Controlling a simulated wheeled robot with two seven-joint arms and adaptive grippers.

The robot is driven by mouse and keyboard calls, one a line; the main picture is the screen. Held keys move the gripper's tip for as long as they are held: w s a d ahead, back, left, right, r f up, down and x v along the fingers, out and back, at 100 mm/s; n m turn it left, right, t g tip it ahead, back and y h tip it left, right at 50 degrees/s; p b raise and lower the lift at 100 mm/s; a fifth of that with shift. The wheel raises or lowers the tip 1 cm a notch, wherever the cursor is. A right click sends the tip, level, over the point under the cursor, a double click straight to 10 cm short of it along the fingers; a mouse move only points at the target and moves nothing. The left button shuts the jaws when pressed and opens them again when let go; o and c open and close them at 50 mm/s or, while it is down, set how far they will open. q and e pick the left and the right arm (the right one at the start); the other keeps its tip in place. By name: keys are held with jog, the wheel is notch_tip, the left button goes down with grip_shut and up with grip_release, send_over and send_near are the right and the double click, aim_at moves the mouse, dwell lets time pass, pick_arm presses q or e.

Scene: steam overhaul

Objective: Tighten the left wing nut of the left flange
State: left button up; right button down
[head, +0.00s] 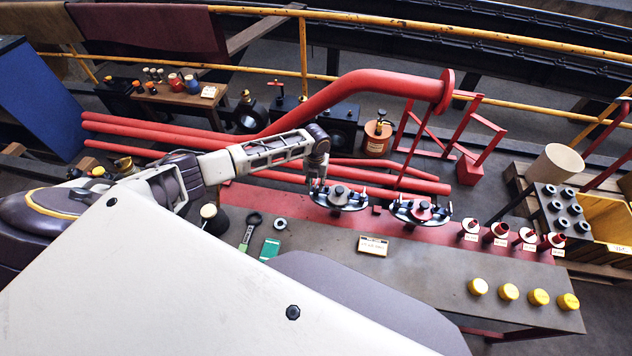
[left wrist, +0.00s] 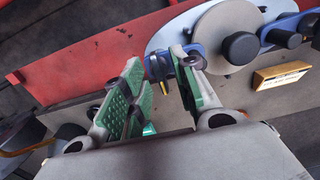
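The left flange (head: 340,198) is a pale oval plate on the red strip of the bench, with a round grey hub and a dark knob. In the left wrist view the flange (left wrist: 228,32) fills the upper right. Its left wing nut (left wrist: 159,68), blue and dark, shows at the plate's left end, near the fingertips; the right wing nut (left wrist: 281,37) is blue with a black top. My left gripper (head: 318,181) points down at the flange's left end. In the wrist view its green-padded fingers (left wrist: 158,62) are apart. Whether they touch the nut is unclear. My right gripper is not in view.
A second flange (head: 420,210) stands just right. A label plate (head: 373,245), a green card (head: 270,248) and a green-handled tool (head: 250,231) lie on the bench. Red-tipped parts (head: 497,232) and yellow caps (head: 508,291) stand at right. Red pipes (head: 350,92) run behind.

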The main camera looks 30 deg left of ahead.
aim_at(316, 184)
pick_arm(q)
notch_tip(316, 184, up, 12)
dwell(0.8)
jog(key=shift+s+f, duration=0.1)
jog(key=shift+s, duration=0.05)
dwell(0.5)
